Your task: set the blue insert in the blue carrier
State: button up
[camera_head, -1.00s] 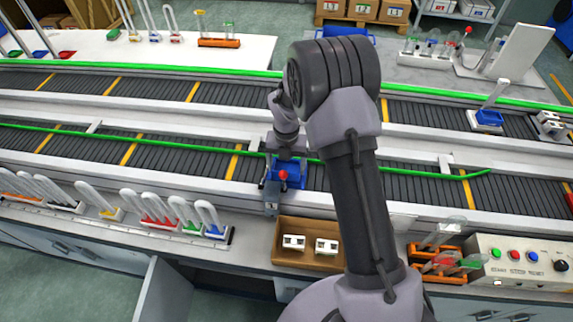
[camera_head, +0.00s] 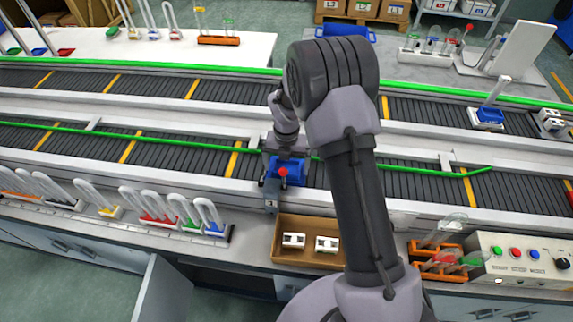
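A blue carrier (camera_head: 293,175) sits on the near conveyor, behind a small grey stop with a red knob (camera_head: 283,172). My gripper (camera_head: 285,157) points down directly over this carrier. Its fingers and the space between them are too small and covered to read, so I cannot tell whether it is open or shut. I cannot make out a separate blue insert there; anything between gripper and carrier is hidden. Two white pieces (camera_head: 293,241) sit in a brown tray (camera_head: 310,262) in front of the conveyor; no blue shows on them.
Another blue-and-white carrier (camera_head: 487,118) stands on the far conveyor at right. An orange rack (camera_head: 440,270) and a button panel (camera_head: 525,262) are at the front right. Green rails (camera_head: 420,170) edge the belts.

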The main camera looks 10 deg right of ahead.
notch_tip(320, 180, up, 18)
jog(key=p, duration=0.7)
jog(key=shift+f+p, duration=0.25)
jog(key=shift+p, duration=0.05)
notch_tip(320, 180, up, 9)
jog(key=p, duration=0.9)
